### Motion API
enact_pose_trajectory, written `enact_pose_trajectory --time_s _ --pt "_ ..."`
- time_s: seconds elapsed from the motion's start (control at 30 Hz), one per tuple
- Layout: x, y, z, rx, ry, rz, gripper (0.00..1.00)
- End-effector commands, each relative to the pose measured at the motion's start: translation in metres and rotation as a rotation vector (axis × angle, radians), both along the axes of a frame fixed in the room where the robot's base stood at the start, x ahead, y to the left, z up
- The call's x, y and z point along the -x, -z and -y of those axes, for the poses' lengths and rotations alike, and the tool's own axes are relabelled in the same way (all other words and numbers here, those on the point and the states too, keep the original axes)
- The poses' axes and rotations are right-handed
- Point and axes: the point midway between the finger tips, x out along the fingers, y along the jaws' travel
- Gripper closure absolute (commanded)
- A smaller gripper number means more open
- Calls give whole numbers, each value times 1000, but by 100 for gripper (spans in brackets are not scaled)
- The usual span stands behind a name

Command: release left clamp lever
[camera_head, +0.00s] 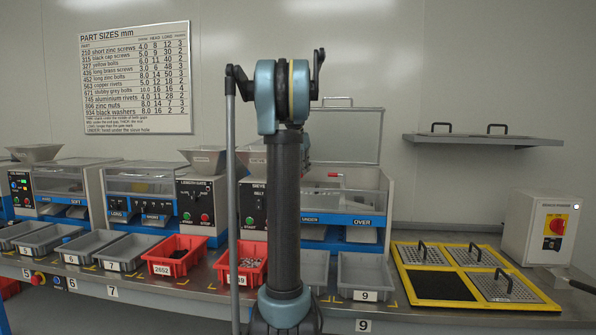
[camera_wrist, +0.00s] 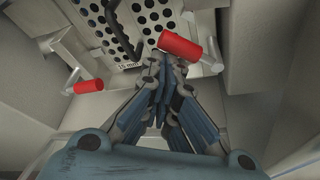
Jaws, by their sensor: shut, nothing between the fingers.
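Two levers with red grips show in the wrist view: one lever (camera_wrist: 88,87) at the left and another lever (camera_wrist: 180,45) nearer the middle. I cannot tell for sure which is the left clamp lever. My gripper (camera_wrist: 168,75) is shut and empty, its fingertips just below the middle red grip in the picture; I cannot tell whether they touch it. A perforated metal plate (camera_wrist: 112,32) with a dark handle lies beyond, with a "mm" label at its edge. In the head view one red lever (camera_head: 334,175) shows right of my arm, which hides much of that machine and my gripper.
The machine's lid (camera_head: 345,135) stands raised. Pale housing walls close in around my gripper in the wrist view. Red bins (camera_head: 178,254) and grey bins (camera_head: 365,272) line the bench front. A yellow-framed rack (camera_head: 405,282) with perforated plates lies at the right.

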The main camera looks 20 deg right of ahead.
Motion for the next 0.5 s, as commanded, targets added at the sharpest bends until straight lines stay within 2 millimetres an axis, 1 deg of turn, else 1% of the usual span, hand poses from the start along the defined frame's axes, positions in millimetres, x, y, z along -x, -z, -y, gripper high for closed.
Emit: enact_pose_trajectory --time_s 0.2,0.5 --pt "6 0 -6 0 0 0 100" --pt "9 0 -10 0 1 -1 100"
